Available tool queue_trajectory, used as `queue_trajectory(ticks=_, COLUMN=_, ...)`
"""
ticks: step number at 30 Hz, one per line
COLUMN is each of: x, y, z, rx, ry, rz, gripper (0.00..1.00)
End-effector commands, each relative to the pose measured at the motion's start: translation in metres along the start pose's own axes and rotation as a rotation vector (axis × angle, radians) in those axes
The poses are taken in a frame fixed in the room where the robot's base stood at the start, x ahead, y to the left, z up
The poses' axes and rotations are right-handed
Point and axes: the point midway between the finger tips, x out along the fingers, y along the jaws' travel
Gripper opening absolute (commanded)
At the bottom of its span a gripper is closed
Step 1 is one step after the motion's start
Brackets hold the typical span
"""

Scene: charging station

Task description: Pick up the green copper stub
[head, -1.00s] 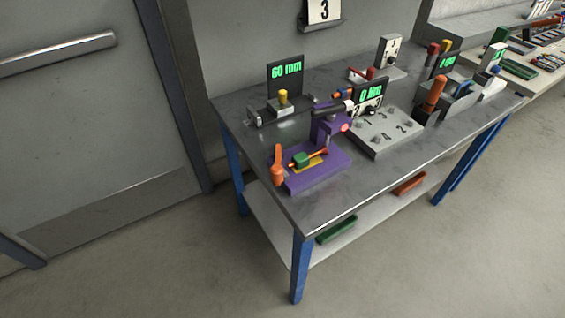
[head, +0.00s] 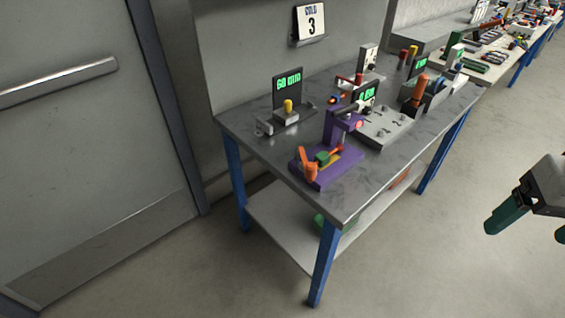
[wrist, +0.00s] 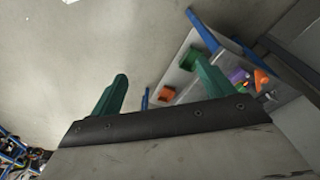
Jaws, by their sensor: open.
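A small green block (head: 322,157) sits on a purple fixture (head: 326,177) near the front left corner of the workbench, between orange parts. It is small, and I cannot tell for sure that it is the green copper stub. The fixture and its green piece also show small in the wrist view (wrist: 237,75), behind my right finger. My gripper (head: 527,232) is at the right edge of the head view, well away from the bench, with its right finger cut off.
The grey-topped workbench (head: 268,158) has blue legs and a lower shelf with a green tray (head: 345,226) partly hidden by a leg. A numbered grey block (head: 385,125) and several devices with displays stand on top. A door (head: 90,130) is at left; the floor before the bench is free.

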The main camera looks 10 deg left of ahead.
Motion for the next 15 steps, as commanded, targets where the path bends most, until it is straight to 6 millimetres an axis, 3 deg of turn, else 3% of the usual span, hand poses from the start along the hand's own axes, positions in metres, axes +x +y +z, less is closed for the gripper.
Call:
queue_trajectory(ticks=2, x=0.010, y=0.001, z=-0.021, rx=-0.014, ry=0.033, rz=0.019, gripper=1.00)
queue_trajectory(ticks=5, x=0.029, y=0.003, z=-0.065, rx=-0.049, ry=0.118, rz=0.052, gripper=1.00)
queue_trajectory(ticks=8, x=0.056, y=-0.002, z=-0.118, rx=-0.113, ry=0.232, rz=0.077, gripper=1.00)
queue_trajectory(ticks=12, x=0.096, y=-0.024, z=-0.188, rx=-0.227, ry=0.405, rz=0.071, gripper=1.00)
queue_trajectory(ticks=15, x=0.126, y=-0.051, z=-0.227, rx=-0.317, ry=0.525, rz=0.028, gripper=1.00)
